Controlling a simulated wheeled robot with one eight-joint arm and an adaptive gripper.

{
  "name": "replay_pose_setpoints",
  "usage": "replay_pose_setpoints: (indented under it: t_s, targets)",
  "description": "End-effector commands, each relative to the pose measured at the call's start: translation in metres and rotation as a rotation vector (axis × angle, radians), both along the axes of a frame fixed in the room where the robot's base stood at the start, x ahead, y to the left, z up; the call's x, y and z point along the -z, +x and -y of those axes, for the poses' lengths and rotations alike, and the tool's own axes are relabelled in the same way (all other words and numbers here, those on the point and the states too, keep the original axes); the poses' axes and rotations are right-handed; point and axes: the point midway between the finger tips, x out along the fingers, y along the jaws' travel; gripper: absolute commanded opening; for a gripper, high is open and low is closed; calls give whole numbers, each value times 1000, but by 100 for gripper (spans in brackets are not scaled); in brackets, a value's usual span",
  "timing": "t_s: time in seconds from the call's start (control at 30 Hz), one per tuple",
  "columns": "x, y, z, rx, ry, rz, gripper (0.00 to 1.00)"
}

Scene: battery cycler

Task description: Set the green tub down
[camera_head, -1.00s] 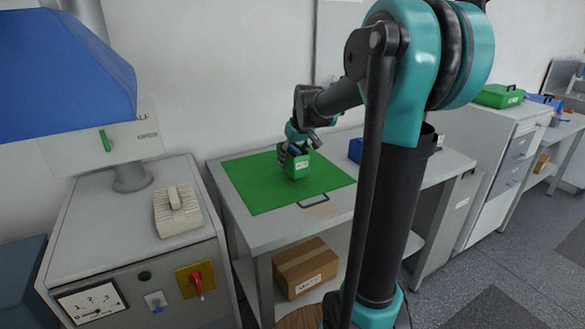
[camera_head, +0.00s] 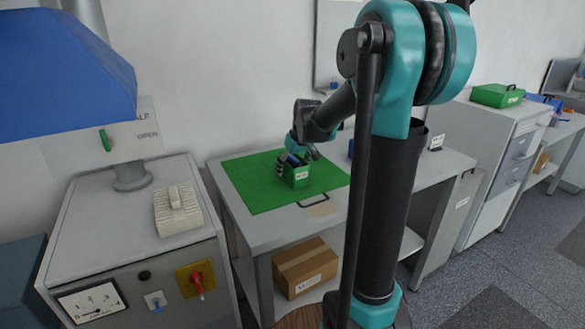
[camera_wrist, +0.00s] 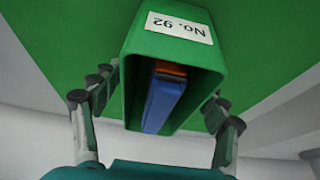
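The green tub (camera_head: 297,177) is an open-topped box with a white label, which reads "No. 92" in the wrist view (camera_wrist: 141,60). It appears upright over the green mat (camera_head: 250,190) on the table. A blue item with an orange part (camera_wrist: 165,98) lies inside it. My gripper (camera_head: 298,159) has its fingers on opposite sides of the tub, near its rim, and appears shut on it. It also shows in the wrist view (camera_wrist: 160,100). The tub's base is at or very close to the mat; I cannot tell whether it touches.
The mat has free room around the tub. A cardboard box (camera_head: 304,267) is on the shelf below. A grey machine with a red switch (camera_head: 197,281) stands left. Another green container (camera_head: 497,95) stands far right.

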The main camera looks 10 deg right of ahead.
Motion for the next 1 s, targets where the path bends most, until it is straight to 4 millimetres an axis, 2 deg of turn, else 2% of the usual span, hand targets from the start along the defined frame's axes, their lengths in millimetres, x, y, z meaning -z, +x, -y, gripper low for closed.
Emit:
replay_pose_setpoints:
  t_s: [0.37, 0.57, 0.8, 1.0]
  targets:
    - [-6, -2, 1, 0, 0, 0, 75]
    - [-35, -13, 4, 1, 0, 0, 75]
    - [-80, -31, 10, 1, 0, 0, 75]
    - [-105, -40, 13, 0, 0, 0, 75]
